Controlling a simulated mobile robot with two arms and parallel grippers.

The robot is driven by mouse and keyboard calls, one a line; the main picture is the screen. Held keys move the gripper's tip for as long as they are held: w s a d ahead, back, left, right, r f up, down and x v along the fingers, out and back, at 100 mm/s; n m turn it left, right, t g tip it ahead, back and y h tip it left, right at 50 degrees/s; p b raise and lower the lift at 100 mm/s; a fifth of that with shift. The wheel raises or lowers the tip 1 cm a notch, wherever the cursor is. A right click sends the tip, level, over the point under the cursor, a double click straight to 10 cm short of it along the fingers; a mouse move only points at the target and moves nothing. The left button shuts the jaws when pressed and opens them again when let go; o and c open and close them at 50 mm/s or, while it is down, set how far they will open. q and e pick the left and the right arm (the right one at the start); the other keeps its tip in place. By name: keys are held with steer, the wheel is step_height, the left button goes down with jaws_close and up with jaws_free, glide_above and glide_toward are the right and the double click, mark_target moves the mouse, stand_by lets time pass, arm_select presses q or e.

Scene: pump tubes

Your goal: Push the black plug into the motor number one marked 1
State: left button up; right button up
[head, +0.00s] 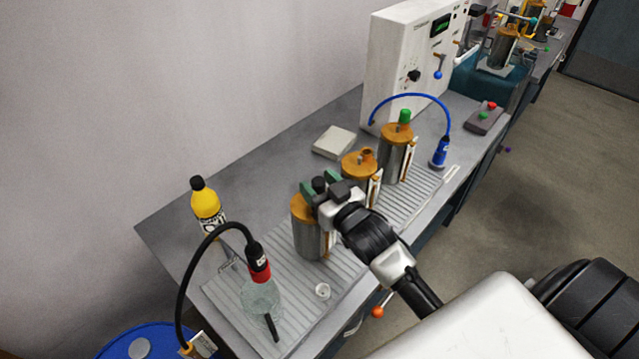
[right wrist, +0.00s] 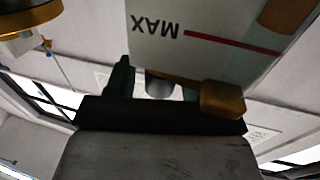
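Three steel motors with orange tops stand in a row: the front one (head: 308,238), the middle one (head: 358,170) and the rear one (head: 396,152). I cannot read a number on any of them. A black plug (head: 319,184) sits at the top of the front motor. My right gripper (head: 322,191) is over that top, with one finger on each side of the plug; whether they grip it is unclear. The plug's lower end is hidden. In the right wrist view, an upside-down MAX gauge (right wrist: 185,38) fills the upper part. My left gripper is not in view.
A green plug (head: 404,117) tops the rear motor. A blue tube (head: 418,96) arches near the white control box (head: 400,55).

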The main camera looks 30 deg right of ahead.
steer(key=shift+s, duration=0.1)
steer(key=shift+s+d+b, duration=0.2)
steer(key=shift+s+b, duration=0.15)
steer(key=shift+s, duration=1.4)
steer(key=shift+s+d+b, duration=0.2)
steer(key=shift+s+b, duration=0.2)
steer(key=shift+s, duration=1.35)
steer(key=shift+s+d+b, duration=0.2)
steer(key=shift+s+b, duration=0.15)
steer(key=shift+s, duration=1.4)
steer(key=shift+s+f, duration=0.1)
